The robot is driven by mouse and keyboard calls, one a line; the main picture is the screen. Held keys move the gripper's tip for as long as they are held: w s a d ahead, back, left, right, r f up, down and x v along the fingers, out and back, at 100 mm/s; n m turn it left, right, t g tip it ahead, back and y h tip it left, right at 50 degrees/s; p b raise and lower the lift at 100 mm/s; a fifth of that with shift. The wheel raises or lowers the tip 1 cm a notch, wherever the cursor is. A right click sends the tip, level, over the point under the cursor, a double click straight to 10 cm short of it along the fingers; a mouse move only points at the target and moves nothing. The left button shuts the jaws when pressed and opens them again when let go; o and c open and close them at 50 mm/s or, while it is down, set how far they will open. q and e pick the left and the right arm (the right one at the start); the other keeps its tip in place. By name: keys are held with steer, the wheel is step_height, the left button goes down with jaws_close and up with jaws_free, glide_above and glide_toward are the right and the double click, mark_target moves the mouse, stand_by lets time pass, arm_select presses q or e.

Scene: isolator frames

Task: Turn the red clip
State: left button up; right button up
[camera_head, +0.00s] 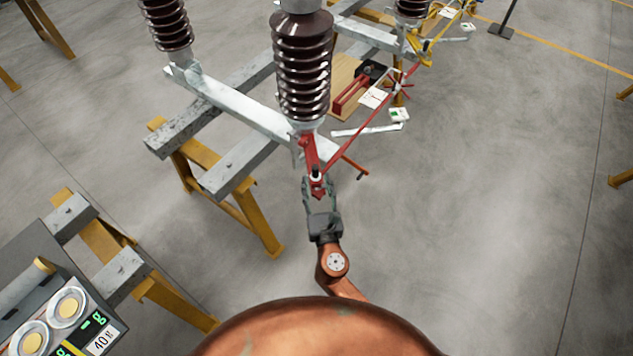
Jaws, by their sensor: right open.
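The red clip (311,153) hangs below the brown ribbed insulator in the middle of the head view, at the end of a pale metal beam. A red rod runs from it up to the right. My right gripper (319,184) reaches up from below, with its dark grey fingers open on either side of the clip's lower end. Whether the fingers touch the clip cannot be told. My left gripper is not in view.
Brown ribbed insulators (302,70) stand on the pale metal beam (240,108), which rests on yellow trestles (250,222). A wooden board with red and black equipment lies behind. A grey instrument box (30,250) is at lower left.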

steer(key=shift+w, duration=0.35)
steer(key=shift+c, duration=0.6)
jaws_close()
